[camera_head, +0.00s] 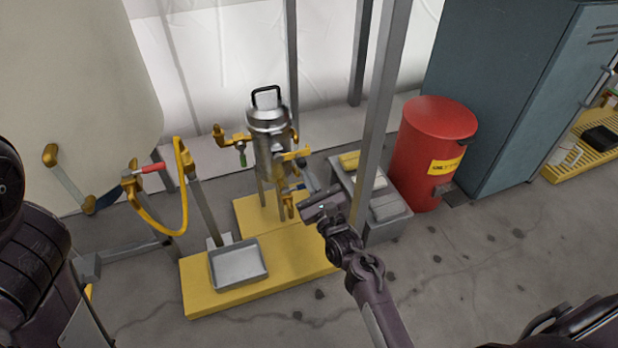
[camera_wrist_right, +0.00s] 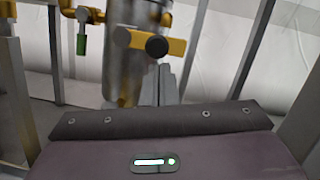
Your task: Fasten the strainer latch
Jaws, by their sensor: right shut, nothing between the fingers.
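The strainer (camera_head: 268,150) is an upright silver cylinder with a black-handled lid, standing on legs over a yellow base. A yellow fitting (camera_head: 296,155) sticks out on its right side. In the right wrist view the strainer body (camera_wrist_right: 127,75) fills the upper middle, with a yellow arm and round black knob (camera_wrist_right: 156,46) across it. I cannot tell for certain which fitting is the latch. My right gripper (camera_head: 306,178) is at the strainer's right side. Its fingers (camera_wrist_right: 158,84) are shut and empty, appearing just below the knob; contact is unclear. My left arm shows, but its gripper does not.
A yellow platform (camera_head: 270,270) holds a grey tray (camera_head: 238,265). A yellow hose (camera_head: 158,225) and red-handled valve (camera_head: 148,169) stand left. A grey post (camera_head: 382,110), grey bin (camera_head: 385,210) and red drum (camera_head: 430,150) stand right. The floor in front is clear.

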